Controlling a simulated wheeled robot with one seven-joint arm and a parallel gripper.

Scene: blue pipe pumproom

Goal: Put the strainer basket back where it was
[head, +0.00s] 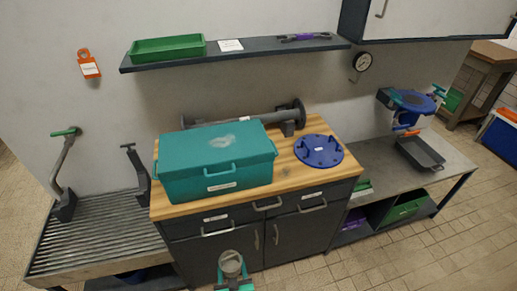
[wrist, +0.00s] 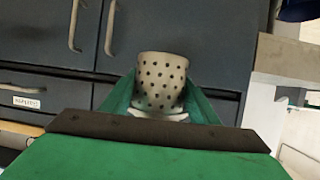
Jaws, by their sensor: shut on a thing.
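The strainer basket (head: 231,263) is a pale grey perforated cup, and it also shows in the wrist view (wrist: 161,82). My gripper (head: 233,283) is shut on it, in front of the dark cabinet and below the worktop's front edge. In the wrist view green fingers flank the basket, and its lower end is hidden behind my gripper's body. A blue strainer-like housing (head: 411,101) stands on the grey bench at the right. A round blue flanged cover (head: 318,150) lies on the wooden worktop. I cannot tell which place the basket came from.
A closed teal box (head: 217,160) and a grey pipe piece (head: 241,118) occupy the worktop (head: 290,180). A dark tray (head: 420,153) sits below the blue housing. A slatted bench (head: 100,235) is at left; a shelf (head: 235,51) hangs above. Tiled floor at front right is clear.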

